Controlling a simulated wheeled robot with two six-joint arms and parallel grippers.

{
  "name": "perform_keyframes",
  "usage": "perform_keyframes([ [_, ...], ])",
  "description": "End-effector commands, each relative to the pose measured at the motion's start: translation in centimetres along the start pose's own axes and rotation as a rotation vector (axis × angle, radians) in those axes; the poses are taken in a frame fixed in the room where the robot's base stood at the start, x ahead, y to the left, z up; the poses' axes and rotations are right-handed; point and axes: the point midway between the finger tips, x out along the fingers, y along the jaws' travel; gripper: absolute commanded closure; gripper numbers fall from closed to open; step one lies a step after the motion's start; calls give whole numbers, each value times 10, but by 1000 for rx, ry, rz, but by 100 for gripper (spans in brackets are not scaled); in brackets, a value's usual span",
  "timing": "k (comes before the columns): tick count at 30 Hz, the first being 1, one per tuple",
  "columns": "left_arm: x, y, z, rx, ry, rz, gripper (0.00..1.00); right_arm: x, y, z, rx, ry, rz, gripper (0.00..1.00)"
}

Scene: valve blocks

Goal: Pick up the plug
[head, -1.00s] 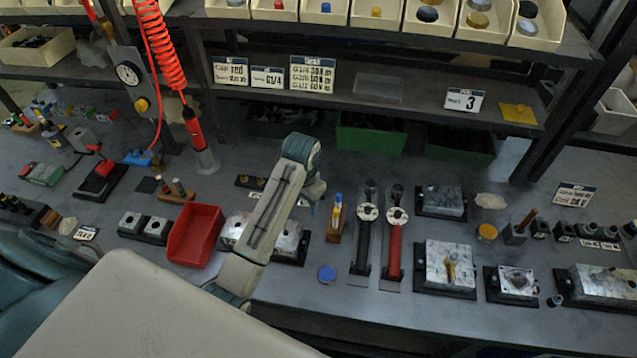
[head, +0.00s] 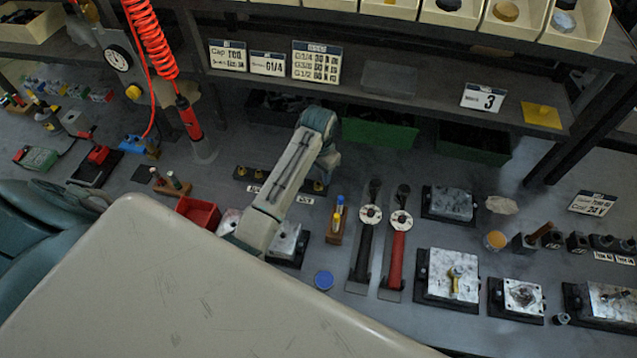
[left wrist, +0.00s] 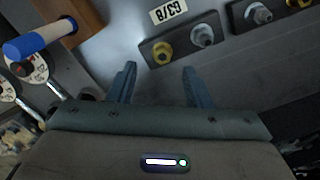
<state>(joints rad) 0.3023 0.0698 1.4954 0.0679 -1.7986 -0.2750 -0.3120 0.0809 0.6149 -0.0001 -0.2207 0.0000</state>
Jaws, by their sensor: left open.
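Several plug-like fittings stand on dark strips at the bench's middle. In the left wrist view, one strip holds a brass-coloured fitting (left wrist: 162,52) and a grey hex fitting (left wrist: 203,35), beside a G3/8 label (left wrist: 168,11). I cannot tell which fitting is the plug. A second strip (left wrist: 235,15) at upper right bears another grey fitting (left wrist: 258,14). My left gripper (left wrist: 158,80) is open and empty, its fingers just short of the first strip in the picture. In the head view my left arm hides part of the strip (head: 246,174). My right gripper is not in view.
A wooden block (head: 334,232) with a blue-topped tool stands right of my arm, beside two gauge-headed wrenches (head: 398,245). A red bin (head: 199,212) is at left. The shelf (head: 400,95) overhangs the back. Metal valve blocks (head: 449,276) fill the right.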

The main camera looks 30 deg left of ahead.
Motion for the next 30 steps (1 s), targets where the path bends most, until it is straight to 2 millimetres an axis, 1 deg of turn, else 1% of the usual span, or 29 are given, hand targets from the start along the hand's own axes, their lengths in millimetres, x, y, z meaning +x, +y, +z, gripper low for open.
perform_keyframes([
  [5, 10, -1, 0, 0, -3, 1, 55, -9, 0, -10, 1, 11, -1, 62],
  [10, 31, -3, 0, 1, -4, 1, 55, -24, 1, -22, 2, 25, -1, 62],
  [12, 42, -3, 0, 1, -2, 1, 55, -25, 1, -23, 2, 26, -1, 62],
  [15, 51, -3, -1, 1, -1, 1, 55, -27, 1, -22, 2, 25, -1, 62],
  [18, 55, -3, -1, 1, 0, 0, 55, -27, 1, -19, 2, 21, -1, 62],
  [23, 56, -3, -1, 1, 1, 0, 55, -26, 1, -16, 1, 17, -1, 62],
  [24, 56, -3, -1, 1, 1, 0, 56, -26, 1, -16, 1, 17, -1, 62],
  [26, 56, -3, -1, 1, 1, 0, 68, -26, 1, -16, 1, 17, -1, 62],
  [27, 56, -3, -1, 1, 1, 0, 76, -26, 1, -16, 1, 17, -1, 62],
  [30, 56, -3, -1, 1, 1, 0, 93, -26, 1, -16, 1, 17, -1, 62],
])
